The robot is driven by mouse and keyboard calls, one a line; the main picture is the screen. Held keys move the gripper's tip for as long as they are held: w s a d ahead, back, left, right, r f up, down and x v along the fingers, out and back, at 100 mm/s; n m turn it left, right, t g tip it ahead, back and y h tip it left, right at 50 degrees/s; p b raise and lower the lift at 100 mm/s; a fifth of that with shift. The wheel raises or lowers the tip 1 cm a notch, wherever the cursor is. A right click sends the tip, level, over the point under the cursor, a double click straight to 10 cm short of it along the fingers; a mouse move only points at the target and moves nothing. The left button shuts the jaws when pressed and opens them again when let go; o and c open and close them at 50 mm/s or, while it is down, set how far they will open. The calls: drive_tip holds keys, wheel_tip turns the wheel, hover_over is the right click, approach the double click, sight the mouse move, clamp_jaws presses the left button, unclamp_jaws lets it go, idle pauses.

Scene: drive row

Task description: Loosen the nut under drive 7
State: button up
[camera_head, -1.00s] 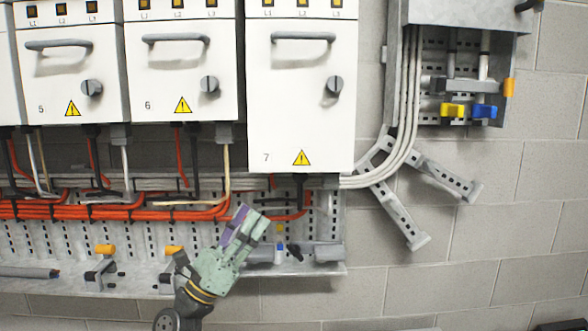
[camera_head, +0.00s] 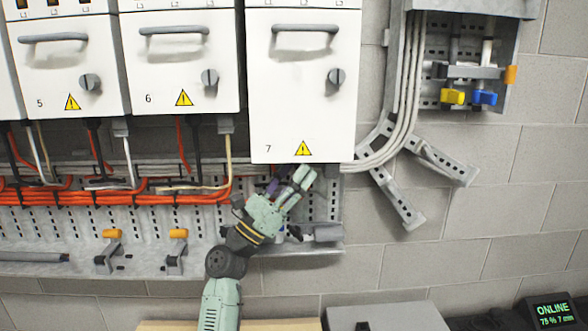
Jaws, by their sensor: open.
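Drive 7 (camera_head: 302,95) is a tall white cabinet with a grey handle, a round knob and a yellow warning sign, marked 7 at its lower left. My gripper (camera_head: 289,180) is pale green and points up and right, with its fingertips just below the drive's bottom edge. It is open, and I see nothing between its fingers. The nut under drive 7 cannot be made out; the gripper and the shade below the cabinet cover that area.
Drive 6 (camera_head: 181,65) and drive 5 (camera_head: 65,70) stand to the left, with orange cables (camera_head: 100,192) below them. A perforated grey tray (camera_head: 60,230) runs behind my arm. Grey conduits (camera_head: 402,120) curve down at the right.

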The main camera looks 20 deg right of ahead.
drive_tip(key=shift+c, duration=0.5)
clamp_jaws()
